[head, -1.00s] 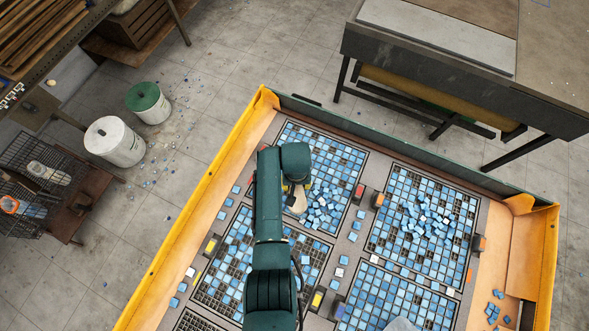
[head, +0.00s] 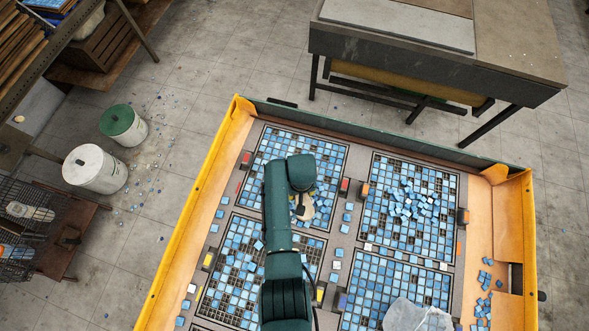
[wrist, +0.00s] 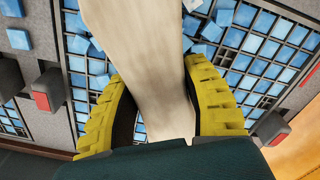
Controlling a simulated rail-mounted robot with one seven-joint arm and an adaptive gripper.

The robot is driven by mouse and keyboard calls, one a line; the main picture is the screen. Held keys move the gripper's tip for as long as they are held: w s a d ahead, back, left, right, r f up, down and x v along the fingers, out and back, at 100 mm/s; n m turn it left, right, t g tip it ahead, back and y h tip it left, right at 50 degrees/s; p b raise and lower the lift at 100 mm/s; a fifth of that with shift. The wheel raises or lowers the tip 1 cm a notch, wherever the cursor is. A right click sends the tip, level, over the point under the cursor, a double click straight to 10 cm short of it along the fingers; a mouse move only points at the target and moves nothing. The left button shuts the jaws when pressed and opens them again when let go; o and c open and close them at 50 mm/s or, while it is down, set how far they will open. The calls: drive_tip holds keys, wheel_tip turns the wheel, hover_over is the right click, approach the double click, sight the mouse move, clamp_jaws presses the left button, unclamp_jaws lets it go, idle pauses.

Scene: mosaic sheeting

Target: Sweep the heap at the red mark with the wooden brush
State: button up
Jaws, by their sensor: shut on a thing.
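My gripper (head: 299,198) is over the upper-left tile sheet (head: 272,160) in the head view. In the wrist view its yellow-padded fingers (wrist: 152,100) are shut on the pale wooden brush (wrist: 140,45). The brush (head: 306,211) shows only as a small pale part below my arm in the head view. Its bristles are hidden. A red mark (head: 344,187) stands at the right edge of this sheet. Red blocks also show in the wrist view, at left (wrist: 40,101) and right (wrist: 279,138). Loose blue tiles (wrist: 84,46) lie beside the brush; my arm and the brush hide part of the area.
A loose tile heap (head: 414,204) lies on the upper-right sheet, by an orange mark (head: 364,190). A crumpled clear bag (head: 415,315) lies at the bottom. Yellow side walls (head: 190,215) and a dark back wall (head: 365,133) enclose the surface.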

sight(324, 204)
drive_tip(key=shift+s+d, duration=0.15)
drive_tip(key=shift+d, duration=0.5)
drive_tip(key=shift+s+d+f+p, duration=0.1)
drive_tip(key=shift+s+d+p, duration=0.15)
drive_tip(key=shift+d, duration=0.65)
drive_tip(key=shift+s+d+f+p, duration=0.1)
drive_tip(key=shift+s+d, duration=0.15)
drive_tip(key=shift+d, duration=0.65)
drive_tip(key=shift+s+d+f, duration=0.1)
drive_tip(key=shift+s+d, duration=0.15)
drive_tip(key=shift+d, duration=0.7)
drive_tip(key=shift+s+d, duration=0.25)
drive_tip(key=shift+d, duration=0.65)
wheel_tip(324, 204, up, 6)
drive_tip(key=p, duration=0.6)
